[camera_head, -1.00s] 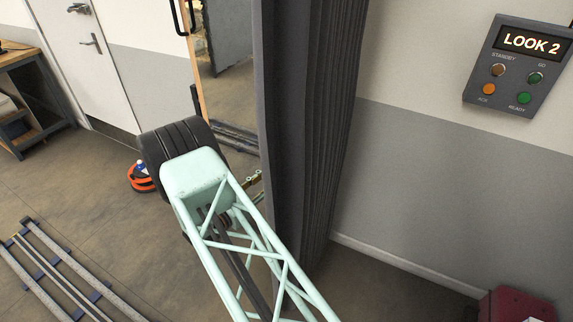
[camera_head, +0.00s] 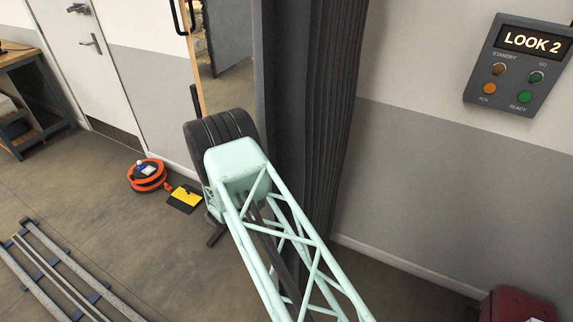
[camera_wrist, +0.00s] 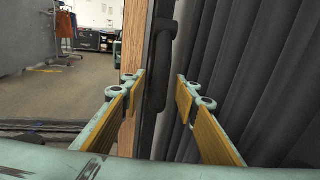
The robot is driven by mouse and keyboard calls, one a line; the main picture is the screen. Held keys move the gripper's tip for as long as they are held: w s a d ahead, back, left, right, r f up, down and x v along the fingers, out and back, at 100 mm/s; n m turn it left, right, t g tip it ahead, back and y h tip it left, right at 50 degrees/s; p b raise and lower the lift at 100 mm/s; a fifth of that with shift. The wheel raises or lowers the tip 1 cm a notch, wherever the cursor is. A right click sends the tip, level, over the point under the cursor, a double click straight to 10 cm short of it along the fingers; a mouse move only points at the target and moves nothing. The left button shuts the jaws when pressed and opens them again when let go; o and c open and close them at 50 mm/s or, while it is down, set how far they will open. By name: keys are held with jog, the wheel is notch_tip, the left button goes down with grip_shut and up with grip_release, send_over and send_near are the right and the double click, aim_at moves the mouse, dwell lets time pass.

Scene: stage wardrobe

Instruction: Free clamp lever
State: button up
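In the wrist view, a black elongated lever (camera_wrist: 157,85) hangs upright beside the wooden frame (camera_wrist: 131,65) of a tall mirror. My gripper (camera_wrist: 160,82) is open, with one finger either side of the lever in the picture. Gaps show between both fingers and the lever, and the fingers appear not to touch it. How far the tips reach in depth I cannot tell. In the head view, a thin black upright piece (camera_head: 194,98) shows at the mirror frame's left edge; whether it is the lever I cannot tell. My arm hides the gripper there.
A dark pleated curtain (camera_head: 338,120) hangs close to the right of my arm. An orange cable reel (camera_head: 146,175) and a yellow-black flat object (camera_head: 185,198) lie on the floor. Metal rails (camera_head: 55,270) lie at lower left. A control box (camera_head: 520,65) reading LOOK 2 is on the wall.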

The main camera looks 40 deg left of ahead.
jog(key=shift+c, duration=0.9)
grip_shut()
